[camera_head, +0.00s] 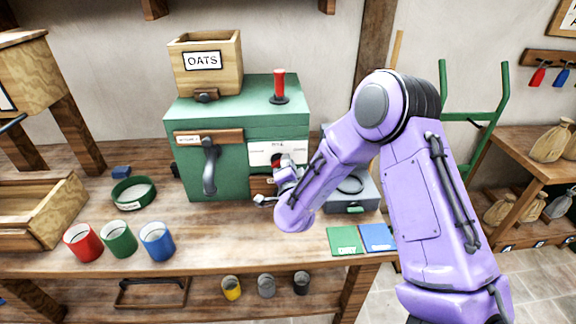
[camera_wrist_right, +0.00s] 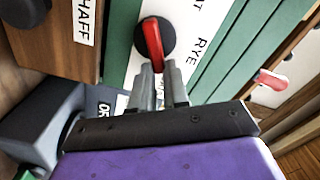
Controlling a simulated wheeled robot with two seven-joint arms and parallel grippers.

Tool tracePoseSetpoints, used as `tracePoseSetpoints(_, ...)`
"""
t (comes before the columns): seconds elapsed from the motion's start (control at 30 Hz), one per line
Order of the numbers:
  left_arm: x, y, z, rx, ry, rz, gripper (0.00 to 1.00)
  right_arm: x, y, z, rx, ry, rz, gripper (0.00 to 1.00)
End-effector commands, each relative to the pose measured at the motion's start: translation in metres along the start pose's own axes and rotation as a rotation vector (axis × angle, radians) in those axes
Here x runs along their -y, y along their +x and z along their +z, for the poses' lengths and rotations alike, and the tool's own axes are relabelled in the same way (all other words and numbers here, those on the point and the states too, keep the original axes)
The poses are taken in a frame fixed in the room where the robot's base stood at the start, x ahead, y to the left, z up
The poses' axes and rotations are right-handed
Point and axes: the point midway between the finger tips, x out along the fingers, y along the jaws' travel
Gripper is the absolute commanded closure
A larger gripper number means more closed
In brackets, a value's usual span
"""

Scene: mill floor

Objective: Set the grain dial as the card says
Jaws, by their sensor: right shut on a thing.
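The grain dial (camera_wrist_right: 152,40) is a red bar knob on a black disc, set on a white plate on the front of the green mill (camera_head: 236,120). In the wrist view the plate reads "RYE" and part of a word ending in "AT"; other marks are hidden. My right gripper (camera_wrist_right: 158,75) is shut on the red knob's near end. In the head view my right gripper (camera_head: 279,174) is at the mill front, its arm covering part of the plate. A green card (camera_head: 345,240) and a blue card (camera_head: 378,238) lie at the bench's front right; their writing is too small to read surely.
A wooden "OATS" hopper (camera_head: 224,81) and a red lever (camera_head: 279,86) are on top of the mill. A grey crank handle (camera_head: 210,167) sticks out in front. Red (camera_head: 83,242), green (camera_head: 119,239) and blue (camera_head: 157,241) cups stand at the front left. A grey box (camera_head: 365,190) stands right of the mill.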

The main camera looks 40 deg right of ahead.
Motion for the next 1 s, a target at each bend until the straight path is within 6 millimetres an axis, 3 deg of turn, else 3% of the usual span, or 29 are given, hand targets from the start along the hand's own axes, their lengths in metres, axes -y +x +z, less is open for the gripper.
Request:
tracePoseSetpoints(0.4,0.0,0.001,0.0,0.0,0.0,0.0,0.57,0.001,0.0,0.001,0.003,0.009,-0.002,1.0)
tracePoseSetpoints(0.43,0.0,0.001,0.0,0.0,0.0,0.0,0.57,0.001,0.0,0.001,0.003,0.009,-0.002,0.82)
tracePoseSetpoints(0.5,0.0,0.001,0.0,0.0,0.0,0.0,0.57,0.001,0.0,0.001,0.003,0.009,-0.002,0.6)
tracePoseSetpoints(0.83,0.0,0.002,0.001,0.0,0.0,0.0,0.57,0.0,-0.003,0.001,0.002,0.008,-0.002,0.6)
tracePoseSetpoints(1.0,-0.001,0.012,0.005,0.0,0.0,0.0,0.57,-0.002,-0.034,0.003,0.005,0.007,-0.002,0.6)
